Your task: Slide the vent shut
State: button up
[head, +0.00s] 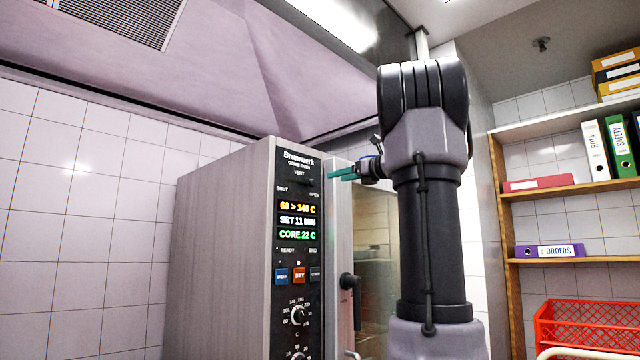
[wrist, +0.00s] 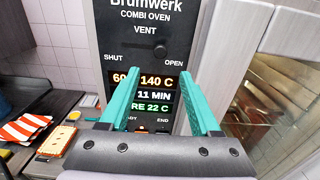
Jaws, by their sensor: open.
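The combi oven (head: 225,240) has a dark control panel with a VENT slider near its top. The slider's dark knob (wrist: 160,51) shows in the wrist view between the SHUT and OPEN labels, nearer to OPEN. In the head view the knob (head: 307,182) is small and dark against the panel. My gripper (head: 335,175) is at the right of the panel's top, in front of the oven. In the wrist view its teal fingers (wrist: 161,82) are apart with nothing between them, below the knob. I see no contact with the knob.
The oven's glass door (head: 375,240) with a dark handle (head: 350,285) is right of the panel. Shelves with binders (head: 620,145) and a red crate (head: 585,325) stand at the right. A red-striped cloth (wrist: 25,128) lies on a dark counter at the wrist view's left.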

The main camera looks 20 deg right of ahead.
aim_at(314, 182)
jog(key=x, duration=1)
jog(key=shift+w+a, duration=0.1)
jog(key=shift+w, duration=0.25)
grip_shut()
dwell(0.9)
